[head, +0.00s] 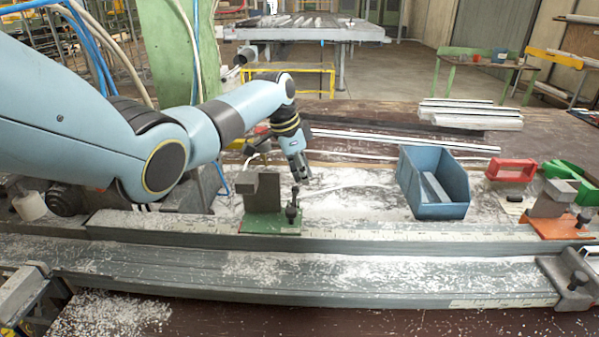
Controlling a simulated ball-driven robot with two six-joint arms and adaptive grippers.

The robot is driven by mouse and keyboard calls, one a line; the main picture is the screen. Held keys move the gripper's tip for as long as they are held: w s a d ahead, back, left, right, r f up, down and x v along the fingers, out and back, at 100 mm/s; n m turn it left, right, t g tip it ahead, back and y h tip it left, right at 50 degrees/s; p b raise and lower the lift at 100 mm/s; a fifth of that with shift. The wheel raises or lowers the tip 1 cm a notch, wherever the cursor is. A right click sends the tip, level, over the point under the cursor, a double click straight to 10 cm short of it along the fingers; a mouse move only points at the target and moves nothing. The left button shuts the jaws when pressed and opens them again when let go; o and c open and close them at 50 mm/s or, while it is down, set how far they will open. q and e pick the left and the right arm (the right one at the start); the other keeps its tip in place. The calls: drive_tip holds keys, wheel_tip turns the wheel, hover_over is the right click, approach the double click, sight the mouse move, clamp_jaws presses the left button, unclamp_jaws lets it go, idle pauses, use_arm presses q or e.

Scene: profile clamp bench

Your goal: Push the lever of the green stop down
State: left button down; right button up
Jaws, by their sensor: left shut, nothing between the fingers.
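The green stop (258,222) sits on the rear grey rail, left of the picture's middle. It has a green base plate and an upright grey metal block. Its dark lever (292,212) stands at the right side of the base and looks upright. My left gripper (303,178) reaches in from the left, points down and is shut and empty. Its fingertips show just above the lever's top and slightly to its right. I cannot tell whether they touch the lever. My right gripper is not in view.
An orange stop (545,228) sits at the rail's right end, and a grey clamp (573,285) on the front rail (400,275). A blue bin (445,210) stands behind the rails, with red (511,170) and green bins farther right. White chips cover the bench.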

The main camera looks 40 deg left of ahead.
use_arm(q)
drive_tip(key=a+r+b, duration=0.1)
drive_tip(key=a+r, duration=0.2)
drive_tip(key=r, duration=0.8)
drive_tip(key=shift+w, duration=0.4)
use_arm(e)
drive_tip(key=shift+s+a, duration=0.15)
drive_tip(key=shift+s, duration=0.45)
use_arm(q)
drive_tip(key=shift+r, duration=0.1)
